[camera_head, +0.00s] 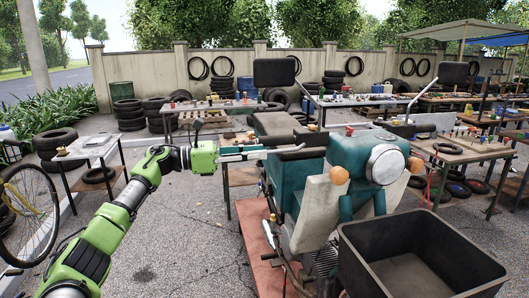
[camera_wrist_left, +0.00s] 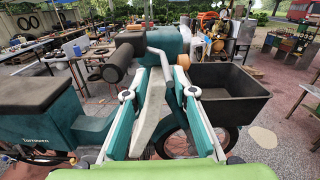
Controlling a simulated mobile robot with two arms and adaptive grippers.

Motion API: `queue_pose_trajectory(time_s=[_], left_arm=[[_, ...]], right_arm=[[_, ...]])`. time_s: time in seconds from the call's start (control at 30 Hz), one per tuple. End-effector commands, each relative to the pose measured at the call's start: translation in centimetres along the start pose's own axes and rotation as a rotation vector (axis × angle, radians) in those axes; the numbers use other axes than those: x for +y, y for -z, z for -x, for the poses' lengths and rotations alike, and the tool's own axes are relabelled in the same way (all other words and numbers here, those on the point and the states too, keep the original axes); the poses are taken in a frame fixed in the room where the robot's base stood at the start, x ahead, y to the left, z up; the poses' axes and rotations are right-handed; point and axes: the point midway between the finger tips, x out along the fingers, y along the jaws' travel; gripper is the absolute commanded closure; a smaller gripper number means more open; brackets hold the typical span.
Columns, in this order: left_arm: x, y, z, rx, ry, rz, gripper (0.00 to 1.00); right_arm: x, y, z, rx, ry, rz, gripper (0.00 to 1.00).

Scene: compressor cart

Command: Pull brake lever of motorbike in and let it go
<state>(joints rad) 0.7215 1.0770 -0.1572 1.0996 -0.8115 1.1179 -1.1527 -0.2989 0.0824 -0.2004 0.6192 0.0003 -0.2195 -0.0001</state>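The teal motorbike (camera_head: 348,160) stands right of centre in the head view, with a round headlight and orange indicators. In the left wrist view, its black handlebar grip (camera_wrist_left: 117,63) points toward me. A bent silver bar (camera_wrist_left: 158,58) beside the grip looks like the brake lever, though it could be a mirror stem. My left gripper (camera_head: 262,153) reaches the handlebar from the left in the head view. In the left wrist view, its two fingers (camera_wrist_left: 160,94) are spread wide with nothing between the tips; the grip and bar lie beyond them. My right gripper is not in view.
A black bin (camera_head: 420,220) is in front of the motorbike. Mirrors (camera_head: 274,72) on stems rise above the handlebar. Tables with parts (camera_head: 240,105) and stacked tyres stand behind. Ground by my left arm is open.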

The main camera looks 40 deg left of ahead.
Motion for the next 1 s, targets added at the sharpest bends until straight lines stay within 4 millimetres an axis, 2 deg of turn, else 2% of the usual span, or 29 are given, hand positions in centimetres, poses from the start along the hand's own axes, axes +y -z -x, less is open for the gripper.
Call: queue_pose_trajectory(time_s=[0.03, 0.2, 0.4, 0.6, 1.0], left_arm=[[0.2, 0.2, 1.3, 0.004, -0.005, 0.002, 0.75], [0.2, 0.1, 5.0, 0.003, -0.004, 0.002, 0.75], [0.2, 0.1, 8.0, 0.001, -0.004, 0.002, 0.75], [0.1, 0.0, 8.9, -0.002, -0.001, -0.001, 0.75], [0.1, 0.0, 8.9, -0.002, -0.001, 0.000, 0.75]], right_arm=[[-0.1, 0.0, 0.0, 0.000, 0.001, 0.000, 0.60], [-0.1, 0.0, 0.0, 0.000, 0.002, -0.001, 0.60], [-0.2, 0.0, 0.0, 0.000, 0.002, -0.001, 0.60], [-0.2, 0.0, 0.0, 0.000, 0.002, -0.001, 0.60], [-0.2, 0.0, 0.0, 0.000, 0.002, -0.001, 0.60]])
